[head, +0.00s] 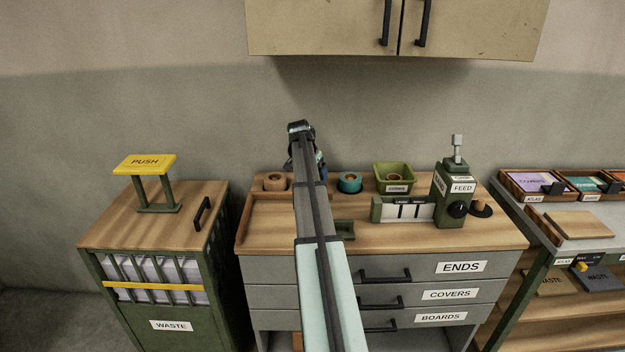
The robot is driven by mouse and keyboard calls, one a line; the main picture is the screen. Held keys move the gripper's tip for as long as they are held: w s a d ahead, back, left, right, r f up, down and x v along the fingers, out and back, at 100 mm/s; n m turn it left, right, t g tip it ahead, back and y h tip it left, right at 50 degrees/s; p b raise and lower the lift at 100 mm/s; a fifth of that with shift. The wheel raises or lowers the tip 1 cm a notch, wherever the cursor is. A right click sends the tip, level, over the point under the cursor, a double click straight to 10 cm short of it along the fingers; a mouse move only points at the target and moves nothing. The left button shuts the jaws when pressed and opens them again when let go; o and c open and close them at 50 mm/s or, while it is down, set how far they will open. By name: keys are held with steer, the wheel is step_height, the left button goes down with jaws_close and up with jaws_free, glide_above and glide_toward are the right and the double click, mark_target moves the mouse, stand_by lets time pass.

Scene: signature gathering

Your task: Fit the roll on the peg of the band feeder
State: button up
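The band feeder (453,205) is a green upright unit labelled FEED at the back right of the worktop, with a black knob (457,209) on its front. A dark bracket with a brown round top (482,208) sticks out at its right; I cannot tell whether this is the peg. A tan roll (275,181) and a teal roll (349,183) lie at the back of the worktop. Something blue beside my arm is mostly hidden. My gripper (300,128) is at the far end of my raised arm, above the back edge; its fingers are not clear.
A green bin (394,178) and a slotted card rack (403,210) stand left of the feeder. A yellow PUSH press (145,162) tops the left waste cabinet. Wall cupboards (330,28) hang above. My arm hides the worktop's middle; its front right is clear.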

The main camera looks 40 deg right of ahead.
step_height(320, 180, up, 7)
steer(key=shift+f, duration=0.15)
steer(key=s+d+r+n+t, duration=0.15)
steer(key=s+d+r, duration=0.35)
steer(key=s+d, duration=1.25)
steer(key=s+d+r+n+t, duration=0.1)
steer(key=s+d+r+n, duration=0.3)
steer(key=s+d, duration=1.35)
steer(key=m, duration=0.1)
glide_above(481, 200)
step_height(481, 200, down, 9)
steer(key=shift+g+y, duration=0.35)
steer(key=shift+y, duration=0.05)
steer(key=shift+s+f, duration=0.1)
steer(key=shift+f, duration=4.55)
steer(key=shift+f, duration=0.35)
